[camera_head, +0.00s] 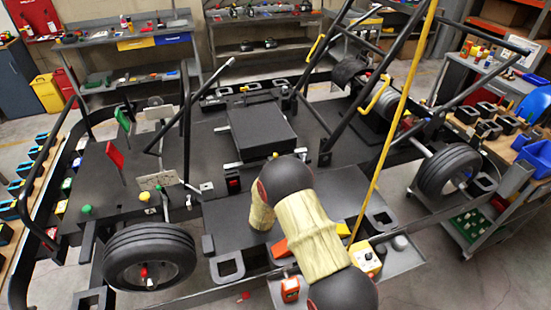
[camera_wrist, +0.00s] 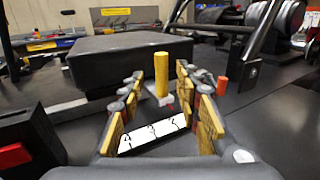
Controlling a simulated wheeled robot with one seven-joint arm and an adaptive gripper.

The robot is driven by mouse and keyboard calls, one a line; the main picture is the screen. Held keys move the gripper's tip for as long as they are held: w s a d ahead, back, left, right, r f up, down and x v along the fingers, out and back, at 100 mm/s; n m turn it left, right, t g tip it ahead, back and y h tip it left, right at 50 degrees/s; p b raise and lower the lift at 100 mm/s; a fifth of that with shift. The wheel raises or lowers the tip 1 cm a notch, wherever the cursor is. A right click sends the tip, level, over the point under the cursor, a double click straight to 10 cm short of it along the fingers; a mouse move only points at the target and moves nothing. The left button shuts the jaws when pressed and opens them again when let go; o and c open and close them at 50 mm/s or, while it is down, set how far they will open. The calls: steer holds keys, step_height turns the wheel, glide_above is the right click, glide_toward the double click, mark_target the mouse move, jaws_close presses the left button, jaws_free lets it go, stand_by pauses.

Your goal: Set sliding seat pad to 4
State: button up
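The black seat pad (camera_head: 262,130) is a flat box near the middle of the kart in the head view. In the wrist view its near side (camera_wrist: 130,60) is ahead of my gripper. A yellow upright post (camera_wrist: 161,75) stands beside the pad's near face. A white scale strip (camera_wrist: 152,135) lies on the deck below, with the digits 4, 3 and 2 legible from left to right. My gripper (camera_wrist: 160,88) is open, with one finger on each side of the post; contact is not clear. The pad's exact setting cannot be read.
A black block with a red switch (camera_wrist: 14,155) stands left of my gripper. An orange peg (camera_wrist: 222,85) stands to the right. Dark frame tubes (camera_head: 325,95) rise beyond the pad, and a yellow pole (camera_head: 395,120) slants across the right side.

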steer(key=w, duration=0.4)
steer(key=w+d, duration=0.1)
steer(key=w, duration=0.2)
steer(key=shift+d, duration=0.1)
steer(key=shift+c, duration=0.6)
steer(key=shift+s, duration=0.1)
jaws_close()
